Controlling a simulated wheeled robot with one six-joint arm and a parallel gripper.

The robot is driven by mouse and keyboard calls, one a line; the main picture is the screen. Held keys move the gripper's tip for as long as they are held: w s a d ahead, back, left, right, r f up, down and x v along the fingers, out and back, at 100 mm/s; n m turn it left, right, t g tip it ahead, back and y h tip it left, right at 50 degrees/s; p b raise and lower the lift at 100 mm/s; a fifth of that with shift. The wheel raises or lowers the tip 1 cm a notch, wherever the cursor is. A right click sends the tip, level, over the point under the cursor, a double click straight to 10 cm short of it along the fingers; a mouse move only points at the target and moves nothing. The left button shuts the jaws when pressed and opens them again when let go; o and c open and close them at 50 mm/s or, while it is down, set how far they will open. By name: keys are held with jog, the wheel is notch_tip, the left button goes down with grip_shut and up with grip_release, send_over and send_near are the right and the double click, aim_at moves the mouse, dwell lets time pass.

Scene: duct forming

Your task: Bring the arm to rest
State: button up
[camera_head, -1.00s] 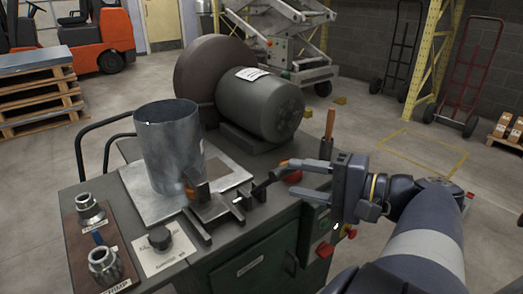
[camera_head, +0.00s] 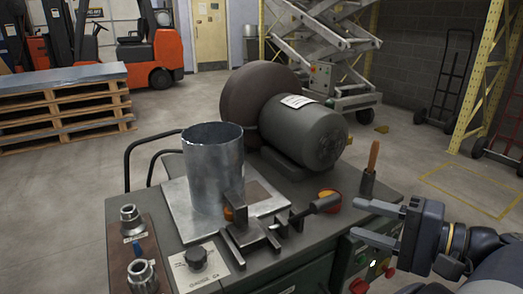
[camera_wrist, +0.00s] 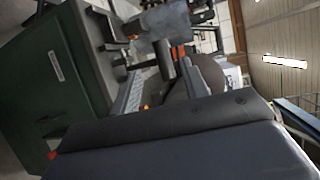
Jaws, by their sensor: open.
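My gripper (camera_head: 366,224) is at the right of the head view, beside the right edge of the workbench. Its two fingers are apart and point left, with nothing between them. A grey metal duct cylinder (camera_head: 213,172) stands upright on a flat metal plate (camera_head: 187,226) on the bench. A dark clamp fixture (camera_head: 247,240) with a black-handled lever (camera_head: 322,204) sits in front of the cylinder, apart from my gripper. The wrist view is tilted sideways and shows the green cabinet (camera_wrist: 66,75) and the cylinder (camera_wrist: 165,22).
A large motor with a round wheel (camera_head: 302,135) stands at the back of the bench. Two metal fittings (camera_head: 142,275) and a knob (camera_head: 195,258) are at the front left. A wooden-handled tool (camera_head: 372,165) stands upright near my gripper. Coloured buttons (camera_head: 360,285) are on the cabinet front.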

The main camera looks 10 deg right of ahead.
aim_at(311, 204)
jog(key=shift+w, duration=0.1)
jog(key=shift+b+x, duration=1)
jog(key=shift+x, duration=4.35)
jog(key=shift+p+v, duration=1.05)
jog(key=shift+v, duration=4.4)
jog(key=r+x, duration=0.1)
jog(key=x, duration=1)
jog(key=shift+w+a+g+h+p, duration=0.15)
jog(key=shift+w+g+h+p, duration=0.2)
jog(key=shift+w+g, duration=0.1)
jog(key=shift+f, duration=0.2)
